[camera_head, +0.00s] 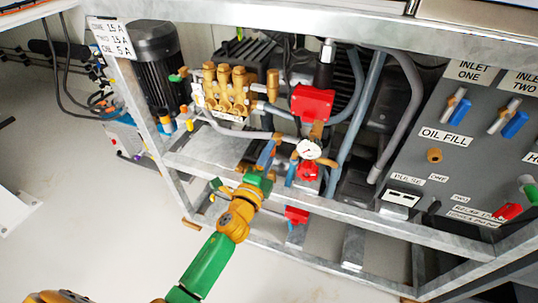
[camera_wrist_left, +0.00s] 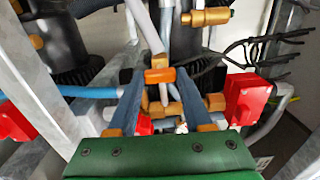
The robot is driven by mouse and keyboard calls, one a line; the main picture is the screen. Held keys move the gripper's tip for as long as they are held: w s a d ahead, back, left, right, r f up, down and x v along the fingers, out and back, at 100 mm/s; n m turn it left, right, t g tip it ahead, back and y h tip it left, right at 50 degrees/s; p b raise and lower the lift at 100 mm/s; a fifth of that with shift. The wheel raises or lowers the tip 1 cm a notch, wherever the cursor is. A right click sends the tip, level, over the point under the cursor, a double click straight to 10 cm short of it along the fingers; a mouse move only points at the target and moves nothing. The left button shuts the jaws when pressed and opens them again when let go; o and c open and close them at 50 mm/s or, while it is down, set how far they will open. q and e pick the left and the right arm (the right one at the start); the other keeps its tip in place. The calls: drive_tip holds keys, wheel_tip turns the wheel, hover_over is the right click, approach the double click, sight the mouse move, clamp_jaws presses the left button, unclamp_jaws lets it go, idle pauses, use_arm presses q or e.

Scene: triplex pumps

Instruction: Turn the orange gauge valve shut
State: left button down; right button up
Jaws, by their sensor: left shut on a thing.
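The orange gauge valve handle (camera_wrist_left: 160,75) shows in the left wrist view between my two dark blue fingertips, at the end of a pale pipe. My left gripper (camera_wrist_left: 161,80) is shut on it. In the head view my left gripper (camera_head: 276,148) reaches up into the pump frame from the lower left, and its blue fingers are just left of the round white gauge (camera_head: 308,149). A small orange part at the fingertips is probably the valve; the fingers partly cover it there. My right gripper is in neither view.
A grey metal frame (camera_head: 180,167) surrounds the pump. Red blocks (camera_head: 312,103) and red fittings (camera_head: 307,171) sit close to the gauge. A brass-coloured pump head (camera_head: 228,88) is above left. A grey control panel (camera_head: 447,115) stands at right. The floor at left is mostly clear.

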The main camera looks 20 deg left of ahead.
use_arm(q)
drive_tip(key=shift+c, duration=1.6)
unclamp_jaws()
drive_tip(key=s, duration=0.7)
drive_tip(key=shift+a, duration=0.1)
